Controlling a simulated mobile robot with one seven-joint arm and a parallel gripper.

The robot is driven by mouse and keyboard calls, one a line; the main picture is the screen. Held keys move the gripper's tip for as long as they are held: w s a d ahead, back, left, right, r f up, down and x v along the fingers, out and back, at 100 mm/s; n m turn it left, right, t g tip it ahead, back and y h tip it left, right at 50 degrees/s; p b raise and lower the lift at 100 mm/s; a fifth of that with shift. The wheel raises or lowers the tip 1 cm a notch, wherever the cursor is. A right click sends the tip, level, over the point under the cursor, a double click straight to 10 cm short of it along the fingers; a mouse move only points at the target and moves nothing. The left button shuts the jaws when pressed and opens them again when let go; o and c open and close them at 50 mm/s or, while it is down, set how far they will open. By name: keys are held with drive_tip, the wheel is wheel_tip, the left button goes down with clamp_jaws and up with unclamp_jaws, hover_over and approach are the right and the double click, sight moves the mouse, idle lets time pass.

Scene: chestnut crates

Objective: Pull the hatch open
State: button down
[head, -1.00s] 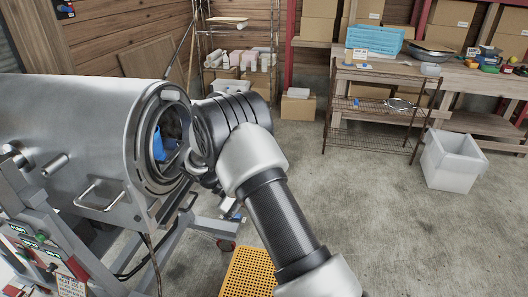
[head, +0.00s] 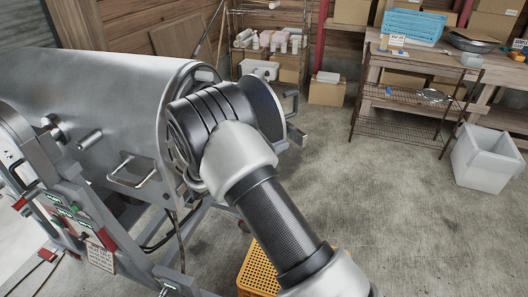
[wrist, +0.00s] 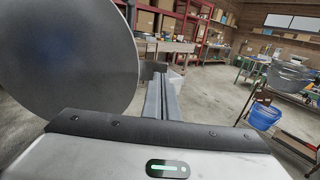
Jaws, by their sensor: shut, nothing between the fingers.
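A large steel cylinder (head: 95,95) lies on its side at the left of the head view. Its round end opening is mostly hidden behind my arm. The hatch (head: 266,112) is a round grey metal disc to the right of the opening, standing at an angle out from the cylinder end, so it is ajar. A latch-like piece (head: 296,134) sticks out at its right edge. In the wrist view a big smooth grey disc, seemingly the hatch (wrist: 65,55), fills the upper left. My gripper (wrist: 161,82) is shut and empty, its fingers just right of the disc.
A yellow perforated crate (head: 258,268) stands on the floor below my arm. A wire shelf (head: 405,115) and a white bin (head: 486,156) stand at the right. The concrete floor between is clear.

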sight(300, 138)
drive_tip(key=shift+x, duration=2.55)
